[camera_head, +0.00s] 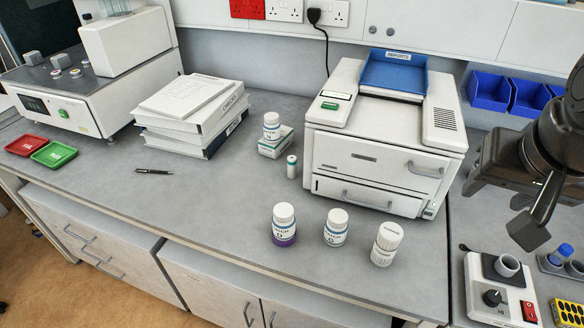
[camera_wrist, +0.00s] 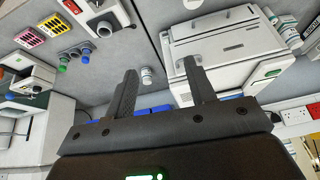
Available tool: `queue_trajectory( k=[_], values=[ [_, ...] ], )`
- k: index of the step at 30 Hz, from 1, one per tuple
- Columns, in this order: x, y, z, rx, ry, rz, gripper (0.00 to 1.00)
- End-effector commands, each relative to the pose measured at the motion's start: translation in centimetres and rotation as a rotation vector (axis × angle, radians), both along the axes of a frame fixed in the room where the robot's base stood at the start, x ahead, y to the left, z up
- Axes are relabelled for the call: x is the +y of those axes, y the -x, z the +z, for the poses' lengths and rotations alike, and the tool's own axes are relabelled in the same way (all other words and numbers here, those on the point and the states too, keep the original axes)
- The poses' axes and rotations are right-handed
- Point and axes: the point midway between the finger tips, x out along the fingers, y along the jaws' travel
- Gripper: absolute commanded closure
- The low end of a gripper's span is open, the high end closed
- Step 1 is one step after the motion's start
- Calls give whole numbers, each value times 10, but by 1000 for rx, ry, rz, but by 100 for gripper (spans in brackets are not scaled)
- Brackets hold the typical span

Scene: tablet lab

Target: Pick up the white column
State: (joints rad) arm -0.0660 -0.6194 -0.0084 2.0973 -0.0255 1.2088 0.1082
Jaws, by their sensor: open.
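A small white cylinder (camera_wrist: 147,76), which looks like the white column, stands on the bench beside the printer in the wrist view. It appears between my two fingers there, some way beyond them. In the head view I cannot make it out; my arm covers that part of the bench. My gripper (camera_head: 526,215) hangs over the right bench in the head view. Its fingers are spread apart and empty in the wrist view (camera_wrist: 160,70).
A white printer (camera_head: 372,165) stands left of my gripper. Three bottles (camera_head: 284,226) stand at the bench front. A control box (camera_head: 500,290) with a knob and red switch lies below my gripper. Blue bins (camera_head: 489,91) hang behind.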

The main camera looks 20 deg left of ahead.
Motion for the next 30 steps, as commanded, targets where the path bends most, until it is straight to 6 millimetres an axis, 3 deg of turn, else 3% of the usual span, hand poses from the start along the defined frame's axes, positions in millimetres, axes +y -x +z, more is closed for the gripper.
queue_trajectory(
  k=[6,15,23,30],
  values=[
    [29,-63,34,56,-30,-71,50],
    [94,-152,59,116,-44,-201,50],
    [174,-217,57,142,-35,-325,50],
    [265,-257,35,136,-15,-441,50]
  ],
)
